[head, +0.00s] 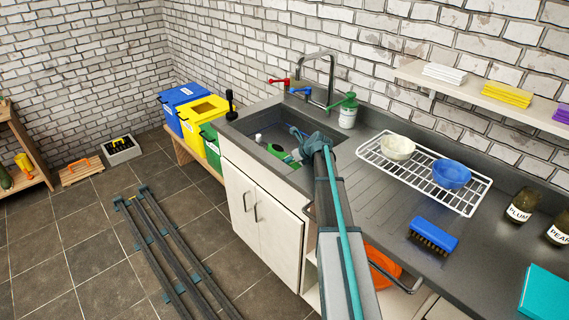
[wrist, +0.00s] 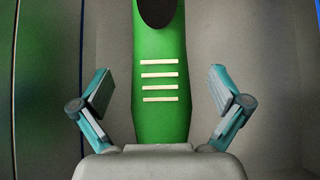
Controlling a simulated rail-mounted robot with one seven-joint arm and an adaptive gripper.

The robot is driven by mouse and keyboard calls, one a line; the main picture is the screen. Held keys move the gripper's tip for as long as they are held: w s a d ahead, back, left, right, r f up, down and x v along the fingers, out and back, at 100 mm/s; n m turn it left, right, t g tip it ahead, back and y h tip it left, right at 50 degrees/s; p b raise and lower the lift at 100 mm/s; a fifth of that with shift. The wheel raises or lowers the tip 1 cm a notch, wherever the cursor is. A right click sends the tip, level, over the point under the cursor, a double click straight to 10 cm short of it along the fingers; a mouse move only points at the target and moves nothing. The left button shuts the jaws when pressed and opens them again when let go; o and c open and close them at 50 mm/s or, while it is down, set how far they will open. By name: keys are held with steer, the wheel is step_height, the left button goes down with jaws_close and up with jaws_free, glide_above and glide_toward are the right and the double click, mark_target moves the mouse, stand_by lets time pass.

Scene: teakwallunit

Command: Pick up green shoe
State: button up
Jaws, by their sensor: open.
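The green shoe (wrist: 158,48) runs lengthwise up the middle of the wrist view, with several white stripes across it and a dark opening at the top. In the head view a green piece, seemingly the shoe (head: 279,153), lies in the sink (head: 262,131), partly hidden by my gripper (head: 297,137). In the wrist view my gripper (wrist: 160,91) is open, with one finger on each side of the shoe and a visible gap at both sides. Whether the palm touches the shoe is unclear.
The tap (head: 331,72) and a green-topped bottle (head: 348,111) stand behind the sink. A dish rack (head: 415,180) with two bowls and a blue brush (head: 433,233) are to the right. A small white object (head: 258,138) is in the sink. Bins (head: 203,112) stand left.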

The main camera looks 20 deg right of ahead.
steer(key=x, duration=0.5)
steer(key=shift+p, duration=0.35)
steer(key=c, duration=1.5)
steer(key=shift+r, duration=0.1)
steer(key=shift+c, duration=0.2)
